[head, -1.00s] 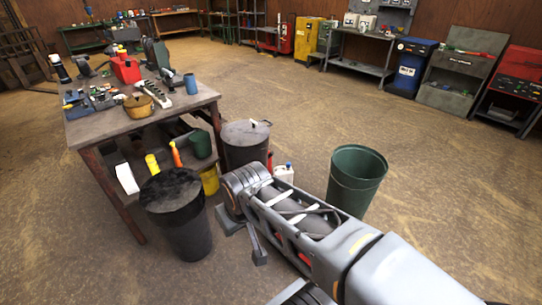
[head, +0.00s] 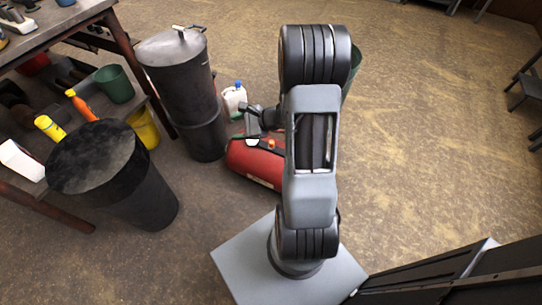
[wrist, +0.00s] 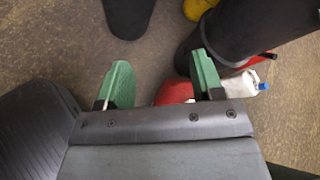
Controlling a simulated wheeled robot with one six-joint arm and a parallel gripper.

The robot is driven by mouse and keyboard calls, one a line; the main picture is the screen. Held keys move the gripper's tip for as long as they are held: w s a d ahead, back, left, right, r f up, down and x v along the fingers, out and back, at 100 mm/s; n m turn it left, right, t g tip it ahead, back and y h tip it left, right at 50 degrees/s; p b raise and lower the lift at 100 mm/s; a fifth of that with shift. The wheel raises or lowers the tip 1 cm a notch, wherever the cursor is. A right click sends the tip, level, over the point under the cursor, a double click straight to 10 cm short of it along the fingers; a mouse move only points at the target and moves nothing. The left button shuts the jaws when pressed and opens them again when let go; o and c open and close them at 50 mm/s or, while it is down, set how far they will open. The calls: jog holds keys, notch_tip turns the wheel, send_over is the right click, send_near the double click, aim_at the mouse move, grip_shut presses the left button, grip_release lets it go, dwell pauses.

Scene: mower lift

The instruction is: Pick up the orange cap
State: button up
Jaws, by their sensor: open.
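A small orange cap (head: 271,144) shows on top of a red tank (head: 255,164) that lies on the floor beside my arm in the head view. The right end of the tank is hidden behind my arm. My gripper (wrist: 163,82) has two green fingers standing wide apart with nothing between them. Part of a red body (wrist: 173,92) shows beyond the fingers in the wrist view. It looks like the tank. I cannot make out the orange cap in the wrist view.
A white jug with a blue cap (head: 234,98) stands behind the tank. A lidded dark bin (head: 180,85) and a black bin (head: 120,180) stand to the left, by a workbench (head: 130,35). A green bin is mostly hidden behind my arm. The floor to the right is open.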

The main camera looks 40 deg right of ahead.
jog(key=w+d+f+m+t+h+b, duration=0.1)
jog(key=d+f+m+t+h+b, duration=0.1)
jog(key=d+f+m, duration=0.4)
jog(key=d+f+m+t+h+b, duration=0.2)
jog(key=d+f, duration=0.1)
jog(key=f, duration=0.6)
jog(key=m+h+b, duration=0.5)
jog(key=m+h, duration=0.2)
jog(key=m, duration=0.1)
send_near(273, 144)
jog(key=shift+t, duration=0.3)
jog(key=b+x, duration=0.2)
jog(key=x, duration=0.3)
jog(key=shift+d+f, duration=0.2)
jog(key=shift+w+f+b, duration=0.1)
jog(key=shift+w+b, duration=0.25)
jog(key=shift+w, duration=0.15)
jog(key=b+x, duration=0.2)
jog(key=x, duration=0.2)
jog(key=shift+w+a+f, duration=0.1)
jog(key=shift+w+f, duration=0.05)
jog(key=shift+f, duration=0.15)
jog(key=shift+w+b, duration=0.3)
jog(key=shift+w, duration=0.15)
jog(key=shift+c, duration=0.2)
jog(key=c, duration=0.9)
